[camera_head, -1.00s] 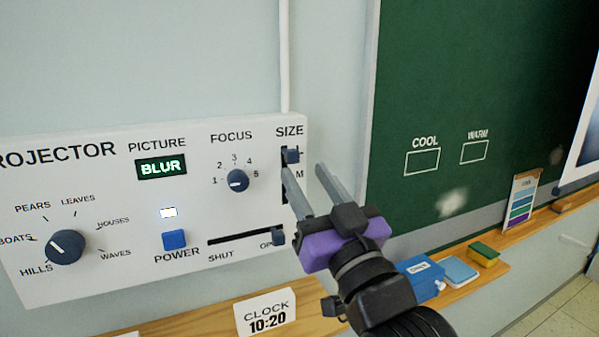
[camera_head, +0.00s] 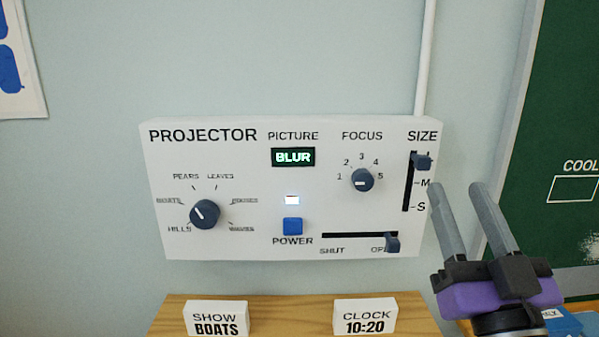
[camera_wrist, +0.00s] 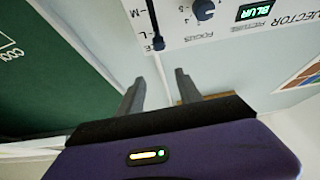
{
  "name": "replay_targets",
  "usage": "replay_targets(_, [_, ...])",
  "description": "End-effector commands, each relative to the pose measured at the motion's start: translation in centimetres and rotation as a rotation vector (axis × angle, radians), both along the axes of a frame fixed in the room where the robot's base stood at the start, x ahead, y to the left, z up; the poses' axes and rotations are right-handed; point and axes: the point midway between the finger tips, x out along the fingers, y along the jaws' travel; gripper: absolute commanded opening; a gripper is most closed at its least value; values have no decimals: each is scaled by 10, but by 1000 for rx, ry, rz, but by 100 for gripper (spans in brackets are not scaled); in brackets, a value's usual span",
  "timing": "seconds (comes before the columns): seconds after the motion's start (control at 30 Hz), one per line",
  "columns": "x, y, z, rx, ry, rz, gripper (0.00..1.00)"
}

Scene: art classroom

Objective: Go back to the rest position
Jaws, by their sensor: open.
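My gripper (camera_head: 458,190) is open and empty at the lower right of the head view, its two grey fingers pointing up beside the right edge of the projector panel (camera_head: 270,245). In the wrist view the fingers (camera_wrist: 160,85) stand apart with nothing between them. The panel shows a picture display (camera_head: 293,157) reading BLUR, a lit lamp above the blue power button (camera_head: 292,226), and a picture knob (camera_head: 205,214). The focus knob (camera_head: 362,180) is on its dial. The size slider (camera_head: 424,162) is at the top, and the shutter slider (camera_head: 392,243) is at the OPEN end.
A green chalkboard (camera_head: 545,130) is at the right, with a COOL box (camera_head: 573,189). A pipe (camera_head: 425,60) runs up the wall.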

Motion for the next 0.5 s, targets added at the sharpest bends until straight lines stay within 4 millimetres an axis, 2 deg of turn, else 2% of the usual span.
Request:
replay_targets(0.27, [-38,-3,-82,43,67,-14,42])
replay_targets(0.5, [-89,-1,-159,65,174,-27,42])
